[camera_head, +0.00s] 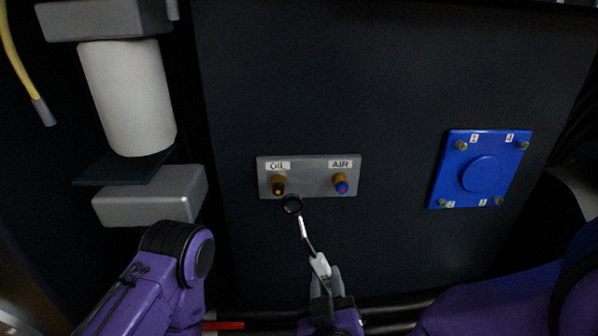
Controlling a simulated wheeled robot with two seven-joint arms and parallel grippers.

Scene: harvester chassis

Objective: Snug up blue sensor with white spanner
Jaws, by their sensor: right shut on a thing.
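The blue sensor (342,184) sits in a brass fitting under the AIR label, at the right of a grey plate (310,188) on the dark panel. Its face is blue with a reddish centre. My right gripper (322,277) is at the lower middle, below the plate, shut on the white spanner (302,228). The spanner points up and left. Its dark ring head (292,204) is just below and right of the OIL sensor (279,187), left of and lower than the blue sensor. I cannot tell whether the head touches the plate. My left gripper is out of view; only its arm shows.
A blue cover (481,169) with numbered corner bolts is on the panel at right. A white filter canister (128,98) stands at upper left, with a yellow hose (18,62) beside it. A red bar (223,325) and dark pipes lie along the bottom. The panel between plate and cover is clear.

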